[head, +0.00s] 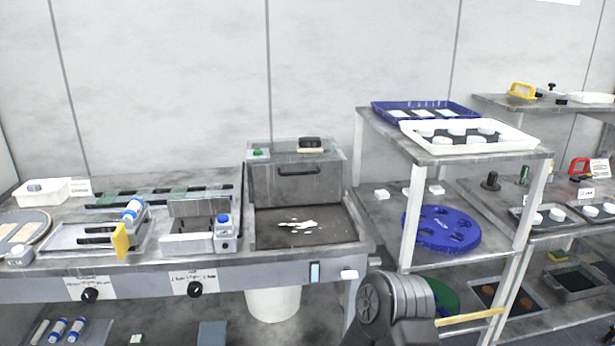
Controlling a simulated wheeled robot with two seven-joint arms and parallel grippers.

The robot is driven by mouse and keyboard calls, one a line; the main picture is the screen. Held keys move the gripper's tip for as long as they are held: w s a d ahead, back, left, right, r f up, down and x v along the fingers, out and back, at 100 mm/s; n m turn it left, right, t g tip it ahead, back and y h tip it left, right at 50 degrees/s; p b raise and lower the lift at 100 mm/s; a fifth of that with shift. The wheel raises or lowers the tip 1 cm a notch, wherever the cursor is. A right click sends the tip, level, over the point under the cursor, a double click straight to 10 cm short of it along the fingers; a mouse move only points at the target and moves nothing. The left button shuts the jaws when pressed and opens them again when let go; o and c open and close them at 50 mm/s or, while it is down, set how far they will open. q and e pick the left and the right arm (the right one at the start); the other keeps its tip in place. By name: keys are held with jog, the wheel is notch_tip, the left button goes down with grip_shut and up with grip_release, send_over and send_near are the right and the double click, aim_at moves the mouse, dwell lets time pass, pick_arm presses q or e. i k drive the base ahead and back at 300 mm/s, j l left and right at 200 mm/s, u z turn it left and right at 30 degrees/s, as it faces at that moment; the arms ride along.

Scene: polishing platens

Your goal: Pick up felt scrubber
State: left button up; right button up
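A black block with a pale, felt-like underside (310,146) looks like the felt scrubber. It lies on the clear top of the grey box (297,185) at the back of the bench. Neither of my grippers shows in the head view. Part of one of my arms, a dark joint with grey rings, rises at the bottom right of centre, well apart from the black block.
The shelf unit (465,153) to the right carries a blue tray (425,106), a white tray (510,139) and a blue disc (441,230).

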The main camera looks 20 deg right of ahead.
aim_at(309, 144)
jog(key=l+u, duration=0.15)
jog(key=l, duration=0.35)
jog(key=l+u, duration=0.15)
jog(key=l, duration=0.3)
jog(key=k+l+u, duration=0.15)
jog(key=l, duration=0.35)
jog(key=l+u, duration=0.15)
jog(key=l, duration=0.35)
jog(key=k+l+u, duration=0.15)
jog(key=l, duration=0.3)
